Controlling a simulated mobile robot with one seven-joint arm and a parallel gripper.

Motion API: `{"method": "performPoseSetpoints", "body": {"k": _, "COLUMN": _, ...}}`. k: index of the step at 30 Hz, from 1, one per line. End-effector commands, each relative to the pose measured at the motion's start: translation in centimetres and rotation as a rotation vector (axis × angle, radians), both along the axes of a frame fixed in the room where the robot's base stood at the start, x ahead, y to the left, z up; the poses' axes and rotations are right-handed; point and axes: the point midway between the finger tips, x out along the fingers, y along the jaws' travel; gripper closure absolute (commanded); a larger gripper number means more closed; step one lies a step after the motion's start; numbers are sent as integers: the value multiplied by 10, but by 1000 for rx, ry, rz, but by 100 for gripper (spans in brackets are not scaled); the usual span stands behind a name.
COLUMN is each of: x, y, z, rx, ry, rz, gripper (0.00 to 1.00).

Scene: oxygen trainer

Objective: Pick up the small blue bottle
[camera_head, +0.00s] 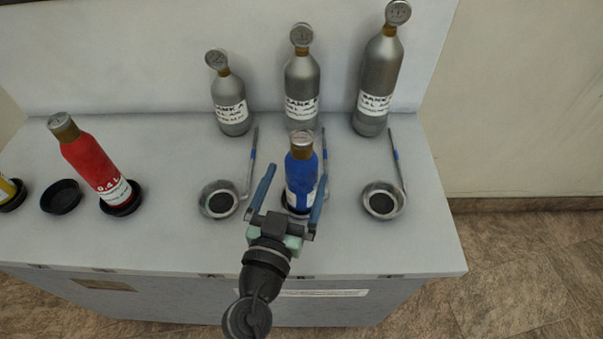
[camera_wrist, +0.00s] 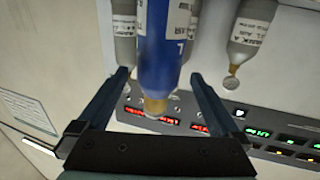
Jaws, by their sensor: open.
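The small blue bottle (camera_head: 301,180) stands upright in the middle of the bench, with a brown neck, a round cap and a white label. It seems to sit in the middle holder, which it and my gripper largely hide. My gripper (camera_head: 295,178) is open, with one finger to the left of the bottle and one close to its right side. In the wrist view the blue bottle (camera_wrist: 162,50) shows between the two fingers of my gripper (camera_wrist: 165,85), with its cap toward the picture's lower middle. I cannot tell whether either finger touches it.
Metal cup holders stand left (camera_head: 219,200) and right (camera_head: 383,200) of the bottle, each with a thin upright rod. Three grey tanks, one of them the tall tank (camera_head: 378,85), stand behind. A red bottle (camera_head: 95,165) and an empty black ring (camera_head: 61,197) are at left.

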Motion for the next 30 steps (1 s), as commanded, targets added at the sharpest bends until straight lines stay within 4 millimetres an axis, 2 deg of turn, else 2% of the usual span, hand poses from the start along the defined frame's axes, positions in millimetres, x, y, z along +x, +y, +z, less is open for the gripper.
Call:
{"method": "performPoseSetpoints", "body": {"k": 3, "x": 17, "y": -6, "z": 4, "rx": 0, "ry": -1, "rz": -2, "gripper": 0}}
{"method": "performPoseSetpoints", "body": {"k": 9, "x": 37, "y": -12, "z": 1, "rx": -1, "ry": -1, "rz": -2, "gripper": 0}}
{"method": "performPoseSetpoints", "body": {"k": 18, "x": 41, "y": -13, "z": 0, "rx": 0, "ry": 0, "rz": -1, "gripper": 0}}
{"method": "performPoseSetpoints", "body": {"k": 30, "x": 40, "y": -13, "z": 0, "rx": 0, "ry": 0, "rz": -1, "gripper": 72}}
